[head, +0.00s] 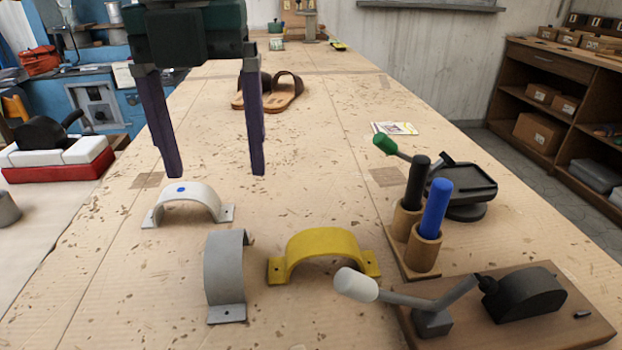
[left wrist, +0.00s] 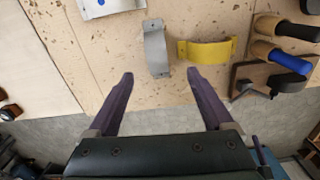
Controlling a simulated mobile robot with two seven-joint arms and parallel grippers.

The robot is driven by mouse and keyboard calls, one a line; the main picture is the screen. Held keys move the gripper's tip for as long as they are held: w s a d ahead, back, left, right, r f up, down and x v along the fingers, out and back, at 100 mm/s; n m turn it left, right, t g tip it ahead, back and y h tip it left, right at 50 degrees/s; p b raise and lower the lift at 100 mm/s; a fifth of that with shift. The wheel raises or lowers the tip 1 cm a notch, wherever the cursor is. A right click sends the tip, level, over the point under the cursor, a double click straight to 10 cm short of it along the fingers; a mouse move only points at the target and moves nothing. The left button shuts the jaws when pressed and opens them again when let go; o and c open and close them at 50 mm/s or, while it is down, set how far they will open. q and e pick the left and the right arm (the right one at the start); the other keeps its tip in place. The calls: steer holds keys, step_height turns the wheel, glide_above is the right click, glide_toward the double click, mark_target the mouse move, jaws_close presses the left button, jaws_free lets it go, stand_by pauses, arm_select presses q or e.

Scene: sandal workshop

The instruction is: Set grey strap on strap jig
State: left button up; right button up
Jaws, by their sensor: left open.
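The grey strap (head: 225,270) is an arched band with drilled end tabs, lying on the bench at the centre left. It also shows in the left wrist view (left wrist: 156,52), just beyond and between my fingertips. My left gripper (head: 215,174) is open and empty, its two purple fingers pointing down, apart from the strap. The strap jig appears to be the black rounded form (head: 528,293) on a brown board (head: 575,325) at the lower right, with a white-handled lever (head: 357,285) beside it. No strap is seen on the form. My right gripper is not in view.
A white strap (head: 190,193) with a blue dot lies left of the grey one, a yellow strap (head: 322,243) right of it. Black and blue handles (head: 435,208) stand in a wooden holder, near a green-handled black fixture (head: 465,185). Sandals (head: 285,92) lie farther back.

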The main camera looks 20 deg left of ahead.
arm_select(q)
steer(key=n, duration=0.1)
glide_above(223, 244)
steer(key=w, duration=0.1)
steer(key=f, duration=0.4)
steer(key=shift+d+f, duration=0.2)
steer(key=shift+f, duration=0.1)
steer(key=f, duration=0.2)
steer(key=s+f+p, duration=0.1)
steer(key=f, duration=0.1)
steer(key=shift+a+f, duration=0.15)
steer(key=shift+f, duration=0.55)
jaws_close()
